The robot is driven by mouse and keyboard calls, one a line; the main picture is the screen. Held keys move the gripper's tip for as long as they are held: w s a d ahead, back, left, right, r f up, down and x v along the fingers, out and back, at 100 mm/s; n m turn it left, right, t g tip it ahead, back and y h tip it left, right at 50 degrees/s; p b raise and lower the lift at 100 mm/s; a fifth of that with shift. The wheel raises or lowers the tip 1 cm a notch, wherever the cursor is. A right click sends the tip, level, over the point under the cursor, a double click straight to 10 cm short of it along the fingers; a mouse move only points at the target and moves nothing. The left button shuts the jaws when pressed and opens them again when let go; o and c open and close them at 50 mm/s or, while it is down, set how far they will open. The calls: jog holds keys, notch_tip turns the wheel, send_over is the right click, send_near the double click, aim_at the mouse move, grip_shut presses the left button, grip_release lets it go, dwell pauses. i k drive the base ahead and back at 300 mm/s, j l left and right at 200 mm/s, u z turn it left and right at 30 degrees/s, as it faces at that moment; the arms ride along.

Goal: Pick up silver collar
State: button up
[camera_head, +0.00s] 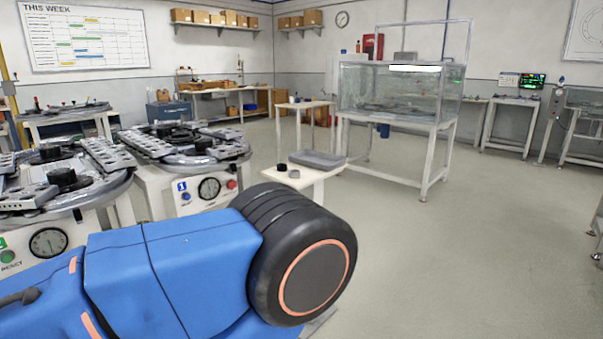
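A small pale ring, possibly the silver collar (294,174), lies on a small white table (312,176) near the middle of the view. It is too small to be sure of its finish. A small dark ring (281,167) lies just left of it. A grey tray (317,160) lies behind them on the same table. My blue arm link and its black joint fill the lower left and middle, in front of the table. My gripper is not in view.
Two ring-track stations (178,145) (60,183) with dials stand at the left. A glass tank (400,90) on a white stand is behind the small table. Another white side table (305,104) stands further back. The floor (480,240) at the right is clear.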

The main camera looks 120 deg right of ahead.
aim_at(295, 173)
jog(key=z, duration=4.15)
